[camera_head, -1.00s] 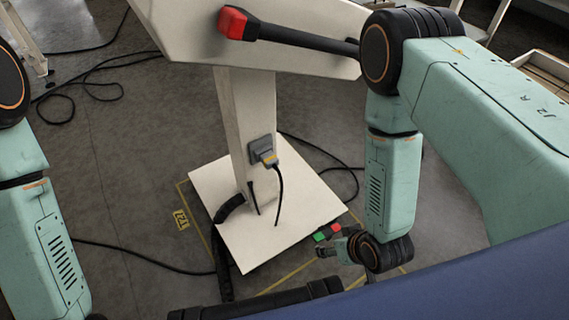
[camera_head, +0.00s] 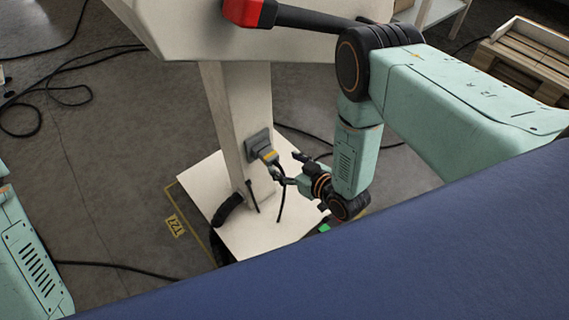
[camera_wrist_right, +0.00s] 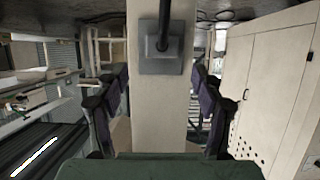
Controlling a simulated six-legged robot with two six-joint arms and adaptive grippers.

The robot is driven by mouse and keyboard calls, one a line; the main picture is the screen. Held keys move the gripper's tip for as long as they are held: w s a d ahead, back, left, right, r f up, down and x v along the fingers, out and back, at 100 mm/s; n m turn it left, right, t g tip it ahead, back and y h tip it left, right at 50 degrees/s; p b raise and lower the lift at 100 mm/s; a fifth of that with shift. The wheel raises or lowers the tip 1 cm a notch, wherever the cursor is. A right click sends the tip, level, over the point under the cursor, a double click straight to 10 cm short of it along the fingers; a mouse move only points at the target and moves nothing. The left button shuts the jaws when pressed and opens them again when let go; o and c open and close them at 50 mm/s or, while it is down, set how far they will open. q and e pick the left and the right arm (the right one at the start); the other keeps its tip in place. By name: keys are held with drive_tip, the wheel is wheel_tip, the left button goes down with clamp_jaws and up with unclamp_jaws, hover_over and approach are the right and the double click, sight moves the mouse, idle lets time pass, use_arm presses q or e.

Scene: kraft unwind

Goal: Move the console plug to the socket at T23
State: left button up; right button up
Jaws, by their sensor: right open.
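The console plug (camera_head: 269,155) is grey with a yellow band and sits in a grey socket plate (camera_head: 257,143) on the console's pale post. Its black cable hangs down from it. My right gripper (camera_head: 285,166) is open and empty, just to the right of the plug, with its fingers pointing toward it. In the right wrist view the open fingers (camera_wrist_right: 160,78) stand on either side of the post, and the grey socket plate (camera_wrist_right: 147,62) with a dark plug or cable is centred above between them. My left gripper is out of view. No label clearly reading T23 shows.
The console's post (camera_head: 229,110) stands on a white base plate (camera_head: 290,222). A yellow floor label (camera_head: 174,226), hard to read, lies left of it. Black cables (camera_head: 120,266) cross the floor. The console top with a red-ended bar (camera_head: 243,11) overhangs above.

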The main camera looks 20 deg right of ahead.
sight(274, 159)
drive_tip(key=b+x, duration=0.1)
drive_tip(key=x, duration=0.1)
drive_tip(key=b+x, duration=0.2)
drive_tip(key=shift+w+a+f+b, duration=0.15)
drive_tip(key=shift+f+b, duration=0.15)
drive_tip(key=shift+f, duration=0.05)
drive_tip(key=shift+b+x, duration=0.95)
drive_tip(key=shift+x, duration=0.4)
drive_tip(key=shift+r, duration=0.15)
drive_tip(key=shift+c, duration=0.4)
clamp_jaws()
drive_tip(key=s+d+p, duration=0.2)
drive_tip(key=s+p, duration=0.1)
drive_tip(key=s, duration=0.2)
drive_tip(key=shift+s, duration=0.35)
idle(0.4)
